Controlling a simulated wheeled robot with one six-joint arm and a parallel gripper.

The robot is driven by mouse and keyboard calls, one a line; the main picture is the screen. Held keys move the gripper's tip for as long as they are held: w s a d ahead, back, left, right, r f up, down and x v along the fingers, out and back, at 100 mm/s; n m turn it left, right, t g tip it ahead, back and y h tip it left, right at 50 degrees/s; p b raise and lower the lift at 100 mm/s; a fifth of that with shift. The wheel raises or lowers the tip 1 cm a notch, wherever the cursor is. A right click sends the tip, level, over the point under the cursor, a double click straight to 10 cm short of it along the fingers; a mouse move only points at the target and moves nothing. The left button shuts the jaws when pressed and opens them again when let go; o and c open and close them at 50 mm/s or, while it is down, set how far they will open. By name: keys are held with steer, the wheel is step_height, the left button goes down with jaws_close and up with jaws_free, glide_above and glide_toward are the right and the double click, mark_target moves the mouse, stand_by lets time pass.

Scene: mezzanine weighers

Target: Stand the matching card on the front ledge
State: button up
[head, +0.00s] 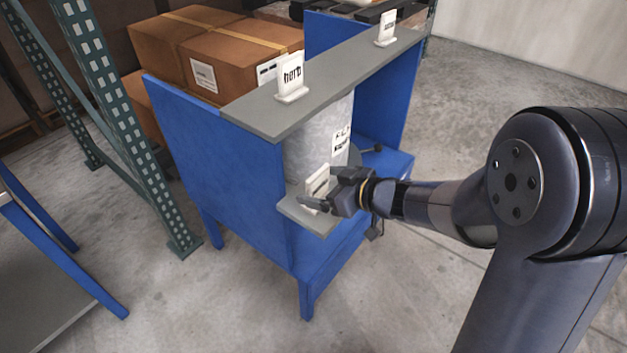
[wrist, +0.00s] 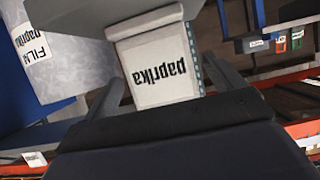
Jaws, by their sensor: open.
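A white card on a small foot (head: 317,182) stands upright on the small grey front ledge (head: 306,217) of a blue stand. In the wrist view the card (wrist: 160,70) reads "paprika", upside down. My gripper (head: 325,190) is open, with a finger to either side of the card; I see no finger pressed on it.
The blue stand's side panel (head: 217,165) and upper shelf (head: 262,115) rise close behind my gripper. Brown boxes (head: 160,45) sit behind it, and a green rack post (head: 127,137) stands at left. Concrete floor in front is clear.

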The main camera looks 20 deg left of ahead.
mark_target(320, 176)
steer(key=p+v, duration=0.2)
steer(key=v, duration=0.6)
steer(key=shift+s+d, duration=0.15)
steer(key=shift+d, duration=0.15)
steer(key=shift+r, duration=0.1)
steer(key=b+x, duration=0.3)
steer(key=x, duration=0.9)
steer(key=shift+r+p, duration=0.35)
steer(key=shift+r, duration=1.15)
steer(key=shift+f, duration=0.1)
